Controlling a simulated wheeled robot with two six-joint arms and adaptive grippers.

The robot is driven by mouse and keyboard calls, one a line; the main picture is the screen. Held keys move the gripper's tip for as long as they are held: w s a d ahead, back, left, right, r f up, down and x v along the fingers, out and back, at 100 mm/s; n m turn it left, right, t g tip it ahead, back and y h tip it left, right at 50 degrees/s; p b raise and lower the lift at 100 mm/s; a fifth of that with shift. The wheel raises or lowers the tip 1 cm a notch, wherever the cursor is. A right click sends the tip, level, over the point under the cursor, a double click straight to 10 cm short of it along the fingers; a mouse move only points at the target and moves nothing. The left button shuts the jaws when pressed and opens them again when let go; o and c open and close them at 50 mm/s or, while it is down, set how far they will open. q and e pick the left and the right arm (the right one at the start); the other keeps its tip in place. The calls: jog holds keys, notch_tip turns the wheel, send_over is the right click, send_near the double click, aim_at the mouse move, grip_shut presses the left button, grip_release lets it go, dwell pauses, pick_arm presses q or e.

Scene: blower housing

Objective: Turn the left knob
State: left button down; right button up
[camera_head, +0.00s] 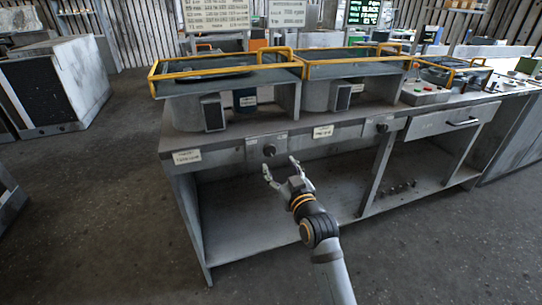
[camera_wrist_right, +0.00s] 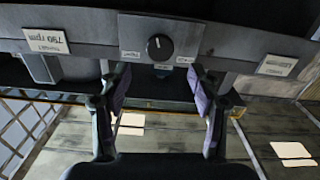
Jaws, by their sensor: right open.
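The left knob (camera_head: 269,150) is a small round dark knob on the front panel of the grey bench (camera_head: 222,161). In the right wrist view the knob (camera_wrist_right: 160,47) is black with a white pointer line and sits on a grey plate. My right gripper (camera_head: 279,167) is open and empty, just in front of and below the knob in the head view. In the right wrist view its fingers (camera_wrist_right: 158,80) are spread wide, with the knob beyond them and between them sideways, apart from both. A second dark knob (camera_head: 382,127) is farther right. My left gripper is not in view.
Two blower housings with yellow-railed tops (camera_head: 228,69) stand on the bench. White labels (camera_head: 187,157) are on the front panel. A drawer handle (camera_head: 461,123) is at the right. Open shelves lie below the panel, and the floor in front is clear.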

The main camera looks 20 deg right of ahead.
aim_at(270, 152)
jog(key=w, duration=0.8)
jog(key=shift+w+a+b, duration=0.1)
jog(key=shift+w+b, duration=0.05)
jog(key=shift+b, duration=0.25)
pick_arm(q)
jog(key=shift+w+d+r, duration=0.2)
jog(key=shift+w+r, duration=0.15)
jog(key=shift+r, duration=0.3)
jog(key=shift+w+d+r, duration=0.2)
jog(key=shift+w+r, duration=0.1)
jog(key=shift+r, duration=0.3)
pick_arm(e)
jog(key=shift+c, duration=0.2)
